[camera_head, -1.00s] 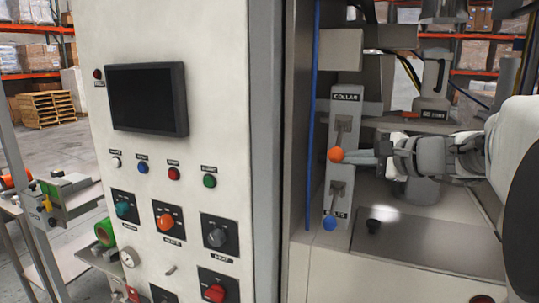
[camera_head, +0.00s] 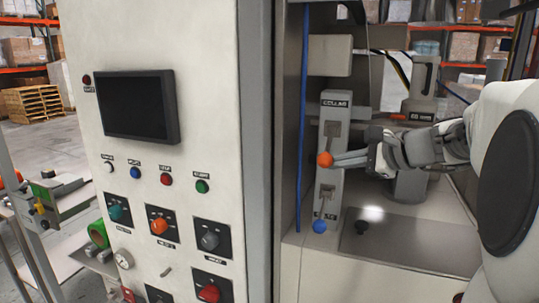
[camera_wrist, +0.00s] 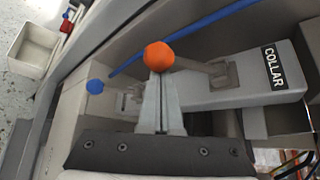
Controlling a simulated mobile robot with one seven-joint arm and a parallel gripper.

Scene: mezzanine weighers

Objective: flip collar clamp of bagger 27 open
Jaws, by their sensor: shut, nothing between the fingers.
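The collar clamp lever has an orange ball knob (camera_head: 325,159) on a grey stem, on the upright grey panel (camera_head: 330,107) labelled COLLAR. The orange knob also shows in the wrist view (camera_wrist: 159,56), right at my fingertips. My gripper (camera_head: 338,160) reaches in from the right with its fingers shut and pointing at the knob. In the wrist view the closed fingers (camera_wrist: 160,88) end at the knob, touching or nearly touching it. They are not around it. The COLLAR label (camera_wrist: 274,67) is at the right of the wrist view.
A second lever with a blue knob (camera_head: 319,226) sits below the orange one. A cabinet (camera_head: 210,80) with a dark screen, buttons and selector knobs stands to the left. A blue hose (camera_head: 303,120) runs vertically beside the panel.

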